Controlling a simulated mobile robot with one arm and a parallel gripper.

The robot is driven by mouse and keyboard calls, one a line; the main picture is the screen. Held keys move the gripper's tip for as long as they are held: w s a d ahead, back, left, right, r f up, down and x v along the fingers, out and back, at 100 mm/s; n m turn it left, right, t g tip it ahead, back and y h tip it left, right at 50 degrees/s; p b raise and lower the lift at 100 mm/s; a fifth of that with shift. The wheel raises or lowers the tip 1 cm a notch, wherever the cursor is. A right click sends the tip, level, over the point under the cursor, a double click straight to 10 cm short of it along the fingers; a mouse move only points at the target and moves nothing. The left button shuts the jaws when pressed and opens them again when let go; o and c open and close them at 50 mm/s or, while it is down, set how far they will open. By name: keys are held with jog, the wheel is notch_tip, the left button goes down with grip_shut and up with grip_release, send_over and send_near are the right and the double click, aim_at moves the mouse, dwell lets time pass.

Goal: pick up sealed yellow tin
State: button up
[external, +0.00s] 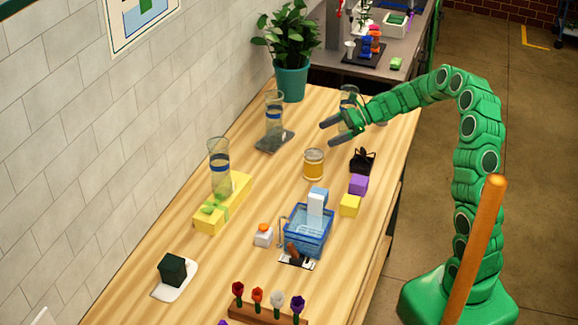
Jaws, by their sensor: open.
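The yellow tin (314,165) stands upright on the wooden table, right of its middle, with a pale lid or top rim. My gripper (326,133) is open, above and slightly behind the tin, to its upper right. The fingers point left and do not appear to touch the tin. Nothing shows between the fingers, though a clear glass (348,96) stands partly hidden behind my gripper.
A black holder (362,160), purple block (358,184) and yellow block (349,205) stand right of the tin. A blue bin (306,240) is in front. Glass vases stand on a dark slab (275,141) and a yellow box (238,203). Several flowers stand in a wooden rack (268,312).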

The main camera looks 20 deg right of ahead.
send_near(310, 158)
jog(key=w+f, duration=0.1)
jog(key=w+a+f, duration=0.1)
jog(key=shift+w+f, duration=0.1)
jog(key=shift+f, duration=0.15)
jog(key=shift+x, duration=4)
jog(key=shift+r, duration=0.1)
jog(key=c, duration=1.3)
